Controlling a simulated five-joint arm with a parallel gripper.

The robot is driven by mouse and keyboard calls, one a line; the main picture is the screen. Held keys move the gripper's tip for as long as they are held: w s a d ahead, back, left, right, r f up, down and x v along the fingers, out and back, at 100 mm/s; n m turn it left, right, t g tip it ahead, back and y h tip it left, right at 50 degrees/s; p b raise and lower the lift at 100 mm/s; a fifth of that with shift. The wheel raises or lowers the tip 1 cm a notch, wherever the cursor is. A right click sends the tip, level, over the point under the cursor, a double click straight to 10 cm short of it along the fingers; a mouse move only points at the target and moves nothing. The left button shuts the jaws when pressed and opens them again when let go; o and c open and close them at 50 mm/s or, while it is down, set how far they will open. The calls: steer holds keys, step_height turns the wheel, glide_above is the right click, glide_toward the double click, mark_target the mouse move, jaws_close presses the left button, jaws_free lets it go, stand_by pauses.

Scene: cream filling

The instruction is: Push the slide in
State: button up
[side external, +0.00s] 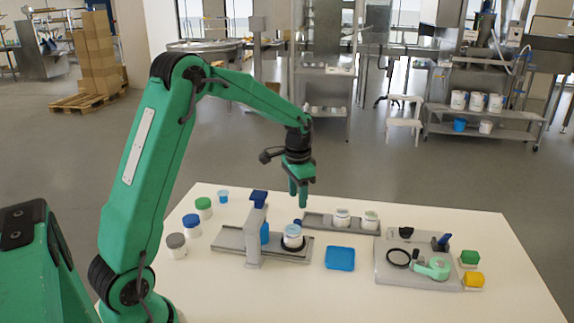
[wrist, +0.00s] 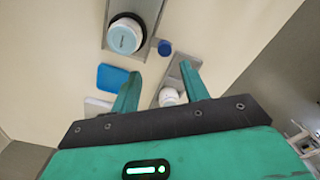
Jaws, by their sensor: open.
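A grey filling station (side external: 229,240) with a post and a blue top stands on the white table. How far out the slide stands is hard to tell. My gripper (side external: 299,202) is above the table behind the jar, fingers down, touching nothing. In the wrist view my gripper (wrist: 161,71) is open and empty.
A grey tray (side external: 318,221) with two white jars lies behind the station. A blue square (side external: 340,258) lies right of it. A grey plate (side external: 392,272) with a black ring and mint tool is farther right. Several lidded jars (side external: 191,225) stand left. The front table is clear.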

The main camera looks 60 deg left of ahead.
mark_target(297, 221)
steer(key=shift+w+a+f, duration=0.35)
steer(key=shift+a+f, duration=0.05)
steer(key=shift+f, duration=0.3)
steer(key=shift+f, duration=3.9)
jaws_close()
